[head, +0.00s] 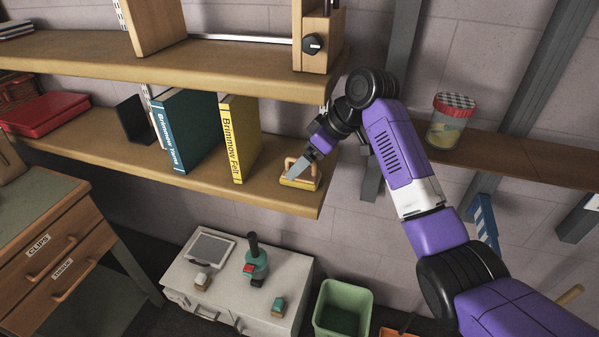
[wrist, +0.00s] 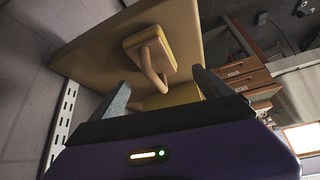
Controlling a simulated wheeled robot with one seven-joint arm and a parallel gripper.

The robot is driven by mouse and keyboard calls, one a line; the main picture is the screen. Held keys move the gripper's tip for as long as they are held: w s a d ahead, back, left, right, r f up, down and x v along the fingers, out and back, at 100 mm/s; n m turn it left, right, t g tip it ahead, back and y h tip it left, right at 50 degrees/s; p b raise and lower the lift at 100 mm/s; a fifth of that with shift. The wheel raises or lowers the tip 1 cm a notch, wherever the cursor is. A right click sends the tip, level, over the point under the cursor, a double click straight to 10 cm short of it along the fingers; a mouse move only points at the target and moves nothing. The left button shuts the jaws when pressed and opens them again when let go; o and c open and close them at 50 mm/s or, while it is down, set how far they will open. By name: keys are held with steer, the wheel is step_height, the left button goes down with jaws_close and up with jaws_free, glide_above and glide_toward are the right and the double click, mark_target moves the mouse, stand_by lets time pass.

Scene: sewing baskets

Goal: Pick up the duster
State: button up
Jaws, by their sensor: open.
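The duster (head: 301,181), a small yellow block with a light wooden handle, sits on the right end of the lower wall shelf (head: 265,196). My gripper (head: 293,172) is at the duster, coming from above and behind it, and one grey finger covers part of it. In the wrist view the duster (wrist: 135,47) shows ahead, with its curved handle running down toward the space between the fingers. My gripper (wrist: 160,76) is open there, one finger on each side of the handle. I cannot tell whether either finger touches it.
A yellow book (head: 239,140) and a teal book (head: 185,132) stand left of the duster. The upper shelf (head: 200,63) hangs above, with a wooden block near its right end. A jar (head: 450,122) stands on another shelf at right. A white cabinet (head: 225,284) is below.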

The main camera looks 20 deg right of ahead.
steer(key=shift+p+x, duration=0.6)
steer(key=shift+x, duration=2.15)
steer(key=c, duration=1.5)
steer(key=shift+r, duration=0.1)
steer(key=shift+w+r+b, duration=0.1)
steer(key=shift+r+b, duration=0.1)
steer(key=shift+b, duration=0.25)
steer(key=s+a+b, duration=0.2)
steer(key=s+a, duration=0.8)
steer(key=s, duration=0.4)
steer(key=shift+s+a, duration=0.35)
steer(key=shift+r, duration=0.1)
